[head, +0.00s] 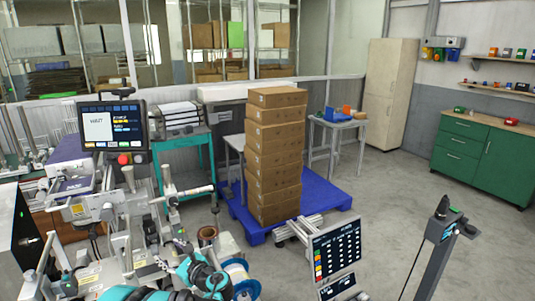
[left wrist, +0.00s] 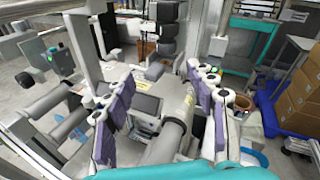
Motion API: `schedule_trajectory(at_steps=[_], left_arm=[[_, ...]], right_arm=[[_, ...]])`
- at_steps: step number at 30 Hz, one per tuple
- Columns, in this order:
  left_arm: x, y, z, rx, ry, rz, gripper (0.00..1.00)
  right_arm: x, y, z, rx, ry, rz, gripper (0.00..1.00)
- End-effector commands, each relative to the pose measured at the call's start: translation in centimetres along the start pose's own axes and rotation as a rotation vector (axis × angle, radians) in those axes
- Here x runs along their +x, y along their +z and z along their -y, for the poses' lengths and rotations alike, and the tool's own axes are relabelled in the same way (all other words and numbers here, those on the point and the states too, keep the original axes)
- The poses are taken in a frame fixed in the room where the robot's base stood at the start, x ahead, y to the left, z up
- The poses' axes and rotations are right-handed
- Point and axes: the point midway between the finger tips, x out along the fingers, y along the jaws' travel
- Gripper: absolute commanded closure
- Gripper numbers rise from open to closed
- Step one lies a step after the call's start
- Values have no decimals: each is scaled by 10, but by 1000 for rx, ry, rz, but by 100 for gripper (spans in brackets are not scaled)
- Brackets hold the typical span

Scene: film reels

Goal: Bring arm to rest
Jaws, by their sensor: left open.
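My left arm, with teal links, comes in at the bottom of the head view. Its left gripper (head: 192,262) is over the near part of a grey machine (head: 115,245). In the left wrist view, the left gripper (left wrist: 162,76) is open, its two purple-padded fingers spread wide. Nothing is gripped between them. A pale cylinder of the machine (left wrist: 172,138) shows in the gap, apparently beyond the fingers. A white and blue reel (head: 240,278) is close to the right of the gripper, partly cut off by the arm. My right gripper is in neither view.
A screen (head: 112,125) stands over the machine; another display (head: 336,252) is at lower right. Stacked cartons (head: 274,150) sit on a blue pallet (head: 325,193) behind. A teal cart (head: 182,155) is left of them. Open floor lies right of the pallet.

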Motion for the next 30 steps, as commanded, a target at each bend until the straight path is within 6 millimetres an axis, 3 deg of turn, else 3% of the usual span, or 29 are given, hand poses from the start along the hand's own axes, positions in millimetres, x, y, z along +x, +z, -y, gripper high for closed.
schedule_trajectory(at_steps=[4,11,18,24,30], left_arm=[[-30,18,-26,-341,48,-181,44],[-100,23,-69,-905,215,-457,44],[-195,9,-114,-1468,512,-705,44],[-268,-9,-140,-1843,818,-848,44],[-305,-19,-150,-2023,1013,-906,44]], right_arm=[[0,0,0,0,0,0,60],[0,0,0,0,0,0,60],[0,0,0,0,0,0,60],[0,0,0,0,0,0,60],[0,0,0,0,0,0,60]])
